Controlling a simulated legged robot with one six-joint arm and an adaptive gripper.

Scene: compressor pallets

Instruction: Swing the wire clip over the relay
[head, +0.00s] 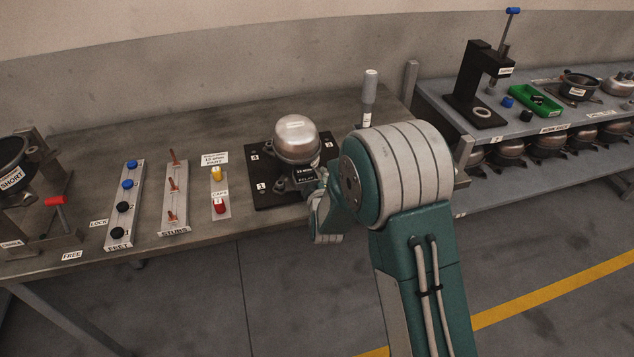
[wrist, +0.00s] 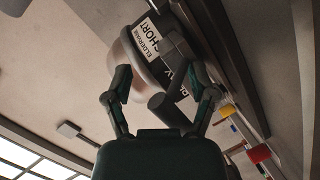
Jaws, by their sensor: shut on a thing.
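The compressor (head: 297,140), a silvery dome on a black numbered plate (head: 262,201), stands at the middle of the bench. The dark relay (head: 306,174) with a white label sits on its near side. In the wrist view the compressor (wrist: 128,60) is ahead with its "SHORT" label, and the relay's lettering is partly covered. My gripper (wrist: 160,95) is close to the relay, its fingers shut on a dark cylindrical piece (wrist: 168,110). Whether this belongs to the wire clip I cannot tell; no thin wire is distinct. My arm hides the fingers in the head view.
Left of the plate are a strip with yellow and red caps (head: 220,208), a stubs strip (head: 174,205) and a feet strip (head: 125,205). A grey-handled upright tool (head: 369,95) stands behind. A press (head: 480,85) and green tray (head: 536,101) are on the right bench.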

